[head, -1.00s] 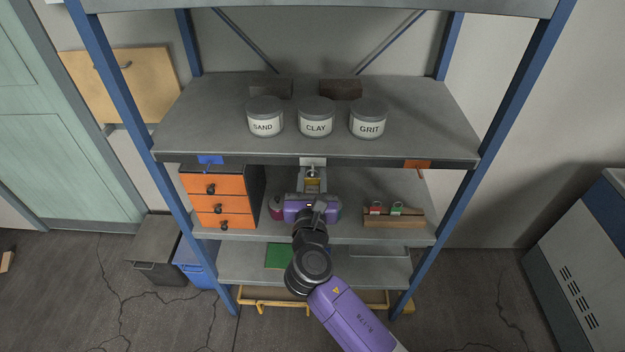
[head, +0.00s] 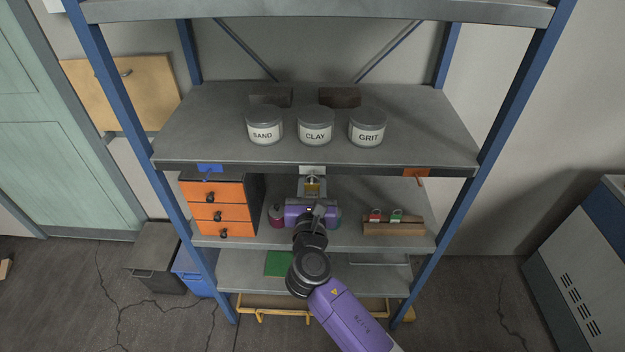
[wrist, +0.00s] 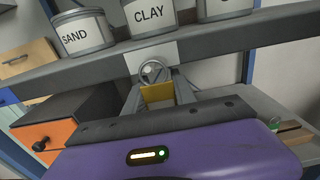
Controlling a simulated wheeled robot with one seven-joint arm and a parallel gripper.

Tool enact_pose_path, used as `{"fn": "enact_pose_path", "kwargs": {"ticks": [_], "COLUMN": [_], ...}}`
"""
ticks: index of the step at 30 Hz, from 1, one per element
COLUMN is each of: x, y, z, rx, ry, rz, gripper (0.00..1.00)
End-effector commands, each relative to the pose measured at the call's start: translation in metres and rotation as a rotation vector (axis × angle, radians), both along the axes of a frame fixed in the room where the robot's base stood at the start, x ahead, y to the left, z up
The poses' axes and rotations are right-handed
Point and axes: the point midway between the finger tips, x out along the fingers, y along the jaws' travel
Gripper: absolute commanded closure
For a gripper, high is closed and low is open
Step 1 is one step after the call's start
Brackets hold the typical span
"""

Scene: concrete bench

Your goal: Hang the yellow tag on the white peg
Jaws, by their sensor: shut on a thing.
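The yellow tag (wrist: 158,95) is between the two fingers of my gripper (wrist: 160,88), which is shut on it. The tag also shows in the head view (head: 313,190), just below the edge of the upper shelf. A round grey ring (wrist: 152,70) stands above the tag in the wrist view. Behind it is the white plate of the white peg (wrist: 140,58), on the shelf edge; the plate also shows in the head view (head: 312,169). The peg itself is mostly hidden behind the ring. I cannot tell whether it passes through the ring.
A blue peg plate (head: 210,168) and an orange one (head: 416,172) flank the white one. Jars stand on the upper shelf (head: 200,130). An orange drawer unit (head: 215,212) is left of my gripper. A wooden rack (head: 392,229) with red and green items is right.

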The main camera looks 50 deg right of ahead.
Motion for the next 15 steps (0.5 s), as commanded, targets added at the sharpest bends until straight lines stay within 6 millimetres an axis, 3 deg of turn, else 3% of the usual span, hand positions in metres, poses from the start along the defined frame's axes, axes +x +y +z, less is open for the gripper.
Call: {"fn": "enact_pose_path", "kwargs": {"ticks": [3,4,7,15], "x": [-0.0001,-0.0001,-0.0001,-0.0001], "y": [0.0001,0.0001,0.0001,0.0002], "z": [0.0001,0.0,0.0,-0.0001], "rx": [0.0,0.0,0.0,0.0], "ry": [0.0,0.0,0.0,0.0], "rz": [0.0,0.0,0.0,0.0], "gripper": [1.0,0.65,0.45,0.43]}}
